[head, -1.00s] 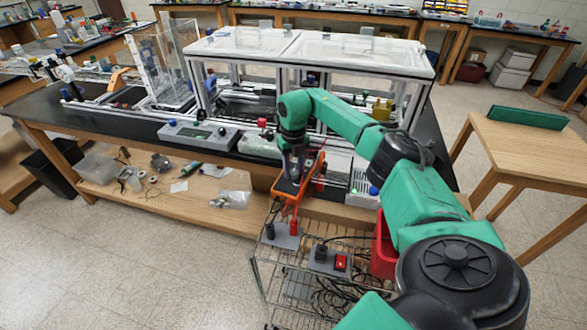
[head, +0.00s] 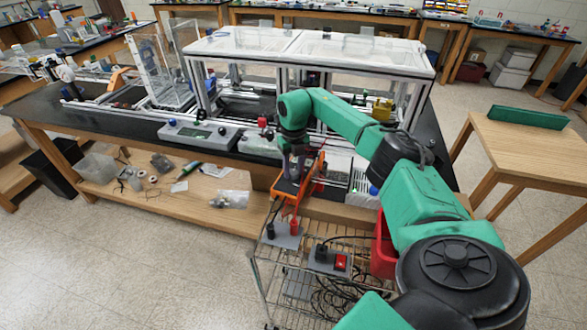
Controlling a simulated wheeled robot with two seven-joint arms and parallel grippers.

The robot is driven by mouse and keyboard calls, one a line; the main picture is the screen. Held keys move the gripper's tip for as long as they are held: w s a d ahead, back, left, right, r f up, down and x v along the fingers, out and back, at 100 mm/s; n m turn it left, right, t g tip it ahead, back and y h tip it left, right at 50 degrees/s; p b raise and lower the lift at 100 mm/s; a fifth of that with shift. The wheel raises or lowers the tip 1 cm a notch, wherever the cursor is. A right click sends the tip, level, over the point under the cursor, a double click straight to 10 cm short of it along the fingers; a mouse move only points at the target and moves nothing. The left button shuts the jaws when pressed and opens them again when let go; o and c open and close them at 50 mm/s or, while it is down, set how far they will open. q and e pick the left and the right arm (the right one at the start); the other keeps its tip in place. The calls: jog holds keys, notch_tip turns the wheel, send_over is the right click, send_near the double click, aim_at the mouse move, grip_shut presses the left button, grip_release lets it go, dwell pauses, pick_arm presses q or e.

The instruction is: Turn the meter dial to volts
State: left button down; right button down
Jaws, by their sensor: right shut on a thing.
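The orange meter (head: 284,203) stands on the wire cart in front of the bench, with a dark face and red and black plugs at its lower end. My right gripper (head: 294,176) reaches down onto the meter's upper face, where the dial would be. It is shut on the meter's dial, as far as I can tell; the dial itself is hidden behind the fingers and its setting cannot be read. My left gripper is not in the view.
The wire cart (head: 262,272) also carries a grey box with a red switch (head: 341,262) and black cables. A red bin (head: 383,250) is right of it. A framed enclosure (head: 312,50) stands on the black bench behind. Floor at the left front is clear.

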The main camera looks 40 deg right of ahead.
aim_at(293, 172)
jog(key=shift+c, duration=2.3)
grip_release()
jog(key=shift+r, duration=0.1)
jog(key=shift+r, duration=0.25)
notch_tip(293, 172, up, 14)
jog(key=b, duration=0.3)
jog(key=shift+f, duration=0.1)
